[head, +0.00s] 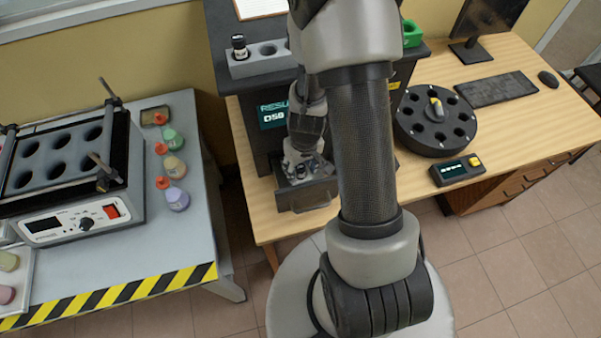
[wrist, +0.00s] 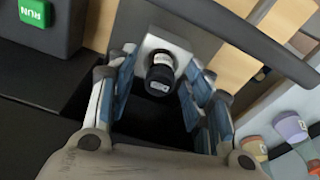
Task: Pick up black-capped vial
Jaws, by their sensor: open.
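A black-capped vial (wrist: 160,77) stands in a small light grey holder (wrist: 178,46) in the wrist view. My gripper (wrist: 163,68) is open, with one blue-padded finger on each side of the vial. I cannot tell whether either finger touches it. In the head view, my gripper (head: 302,160) is low at the front of the dark analyser, above its pulled-out tray (head: 306,197). Another black-capped vial (head: 239,46) stands in a grey rack (head: 262,63) on top of the analyser, beside empty holes.
The analyser's display (head: 272,115) is close to my gripper. A green RUN button (wrist: 35,12) shows in the wrist view. A black round carousel (head: 436,122) stands on the wooden table to the right. Several coloured bottles (head: 174,167) stand on the left bench.

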